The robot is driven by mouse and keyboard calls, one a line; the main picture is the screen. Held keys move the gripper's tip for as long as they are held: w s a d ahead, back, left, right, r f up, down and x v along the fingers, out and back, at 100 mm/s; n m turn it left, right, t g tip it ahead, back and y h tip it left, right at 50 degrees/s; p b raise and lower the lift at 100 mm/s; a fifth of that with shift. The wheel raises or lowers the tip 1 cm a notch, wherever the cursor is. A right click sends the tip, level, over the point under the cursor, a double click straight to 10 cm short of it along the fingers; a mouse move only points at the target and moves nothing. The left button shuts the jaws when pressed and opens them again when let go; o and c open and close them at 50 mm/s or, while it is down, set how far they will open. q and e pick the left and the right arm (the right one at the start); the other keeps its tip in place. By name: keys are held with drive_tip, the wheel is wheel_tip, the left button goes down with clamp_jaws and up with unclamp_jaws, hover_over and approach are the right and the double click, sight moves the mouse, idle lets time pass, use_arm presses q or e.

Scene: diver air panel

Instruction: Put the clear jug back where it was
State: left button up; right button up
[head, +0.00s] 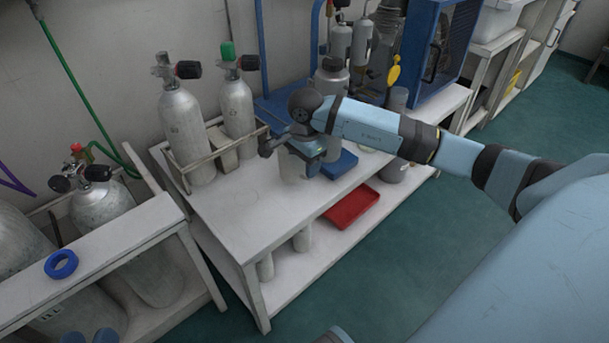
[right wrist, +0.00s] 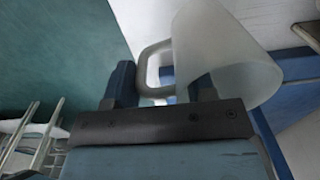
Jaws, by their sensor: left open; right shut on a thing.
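The gripper and wrist hide part of the jug in the head view.
The white bench (head: 255,205) is clear in front and left of the jug. Two grey cylinders (head: 184,125) stand in a rack behind left. A blue ring (head: 61,264) lies on the left bench.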

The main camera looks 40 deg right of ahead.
sight(304, 176)
wheel_tip(304, 176, down, 3)
drive_tip(key=shift+f+b, duration=0.1)
drive_tip(key=shift+b, duration=0.4)
drive_tip(key=shift+f, duration=0.25)
drive_tip(key=shift+r, duration=0.1)
drive_tip(key=o, duration=1.2)
drive_tip(key=shift+c, duration=0.2)
use_arm(q)
drive_tip(key=shift+w+a+r+m+t, duration=0.2)
drive_tip(key=shift+w+m+t, duration=0.1)
drive_tip(key=shift+w+m, duration=0.1)
